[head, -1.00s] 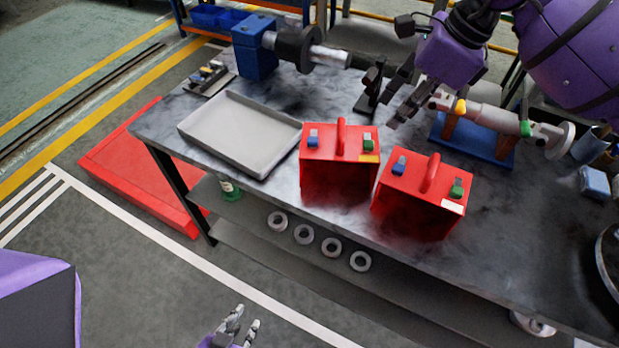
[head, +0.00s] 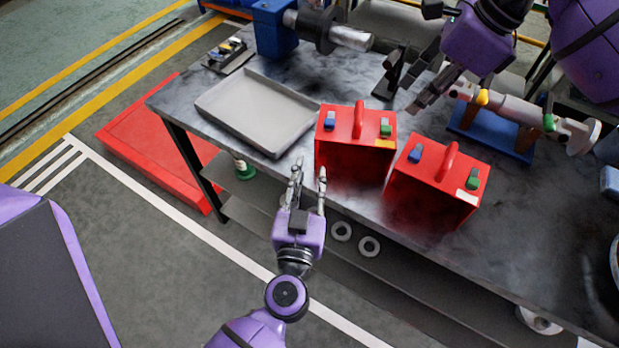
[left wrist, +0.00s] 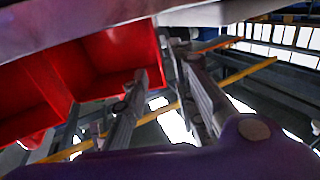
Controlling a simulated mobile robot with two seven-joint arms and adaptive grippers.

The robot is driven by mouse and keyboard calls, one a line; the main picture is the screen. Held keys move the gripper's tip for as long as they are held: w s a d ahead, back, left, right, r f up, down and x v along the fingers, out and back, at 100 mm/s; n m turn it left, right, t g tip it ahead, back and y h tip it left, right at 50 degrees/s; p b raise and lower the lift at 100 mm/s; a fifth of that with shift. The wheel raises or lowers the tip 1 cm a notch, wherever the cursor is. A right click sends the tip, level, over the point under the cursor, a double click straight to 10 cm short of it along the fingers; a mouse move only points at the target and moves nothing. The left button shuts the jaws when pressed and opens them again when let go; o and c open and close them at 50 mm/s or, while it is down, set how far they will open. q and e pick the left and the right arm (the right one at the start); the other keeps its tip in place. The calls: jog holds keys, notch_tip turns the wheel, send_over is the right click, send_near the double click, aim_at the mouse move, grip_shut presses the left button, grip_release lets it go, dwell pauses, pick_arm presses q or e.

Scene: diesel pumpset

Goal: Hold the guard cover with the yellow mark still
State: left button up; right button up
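The guard cover with the yellow mark (head: 345,152) is the left of two red boxes with top handles at the bench's front edge. Its orange-yellow label is at the top front right corner. My left gripper (head: 311,166) is open and empty, fingers up, just in front of its left front side. In the left wrist view a red hollow cover (left wrist: 75,75) fills the left, one finger overlapping its edge; the open left gripper (left wrist: 165,75) shows a gap. I cannot tell whether they touch. My right gripper (head: 409,95) is open behind the covers, above the bench.
A second red cover (head: 436,187) with a white label stands close on the right. A grey tray (head: 225,122) lies to the left. A shaft on a blue stand (head: 490,137) is behind right. Rings (head: 369,246) lie on the lower shelf.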

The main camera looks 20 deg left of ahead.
aim_at(318, 137)
pick_arm(q)
jog(key=w, duration=0.4)
jog(key=w+a, duration=0.1)
jog(key=w, duration=0.6)
jog(key=shift+w+a, duration=0.2)
jog(key=shift+w, duration=0.1)
grip_shut()
jog(key=shift+c, duration=1)
grip_release()
grip_shut()
